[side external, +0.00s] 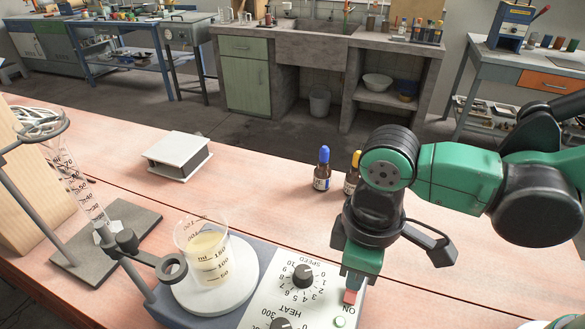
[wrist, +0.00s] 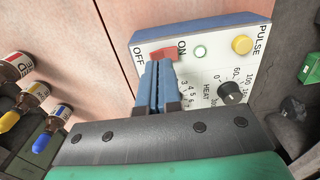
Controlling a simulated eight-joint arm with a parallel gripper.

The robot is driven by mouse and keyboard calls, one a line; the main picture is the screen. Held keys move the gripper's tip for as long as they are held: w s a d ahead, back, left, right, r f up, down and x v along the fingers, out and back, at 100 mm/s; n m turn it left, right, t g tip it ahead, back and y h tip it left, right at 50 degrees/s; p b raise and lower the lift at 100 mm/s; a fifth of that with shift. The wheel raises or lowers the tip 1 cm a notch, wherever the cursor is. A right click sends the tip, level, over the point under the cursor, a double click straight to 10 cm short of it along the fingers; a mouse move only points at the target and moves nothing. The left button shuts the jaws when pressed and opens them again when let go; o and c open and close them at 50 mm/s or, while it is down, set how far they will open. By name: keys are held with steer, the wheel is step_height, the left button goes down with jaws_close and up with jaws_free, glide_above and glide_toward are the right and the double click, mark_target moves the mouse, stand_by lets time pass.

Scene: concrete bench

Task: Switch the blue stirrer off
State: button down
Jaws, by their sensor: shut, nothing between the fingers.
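The blue stirrer (side external: 213,316) stands on the bench, with a white control panel (side external: 268,295) on its right side. A red switch (wrist: 163,53) sits between the OFF and ON labels in the wrist view, and it shows in the side view (side external: 349,296). Which way the switch is tipped is hard to tell. A pale green lamp (wrist: 200,52) is beside the ON label. My gripper (wrist: 160,66) is shut and empty, its fingertips right at the red switch and partly covering it. Whether they touch it is unclear. It comes down from above in the side view (side external: 354,283).
A beaker (side external: 203,255) of yellowish liquid stands on the stirrer's white plate. Small dropper bottles (side external: 322,170) stand behind my gripper. A yellow PULSE button (wrist: 242,45) and HEAT knob (wrist: 231,92) are near the switch. A stand with a glass cylinder (side external: 80,190) is at left.

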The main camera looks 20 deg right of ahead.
steer(key=shift+f, duration=0.75)
stand_by(0.3)
steer(key=shift+r, duration=3.5)
steer(key=w+d+m+t, duration=0.2)
steer(key=d+m+t, duration=0.1)
steer(key=d, duration=0.5)
steer(key=w+d+m+t, duration=0.3)
steer(key=d+m, duration=0.3)
steer(key=d, duration=0.2)
steer(key=shift+w+d+r+t, duration=0.2)
steer(key=shift+d+t, duration=0.2)
steer(key=shift+t, duration=0.1)
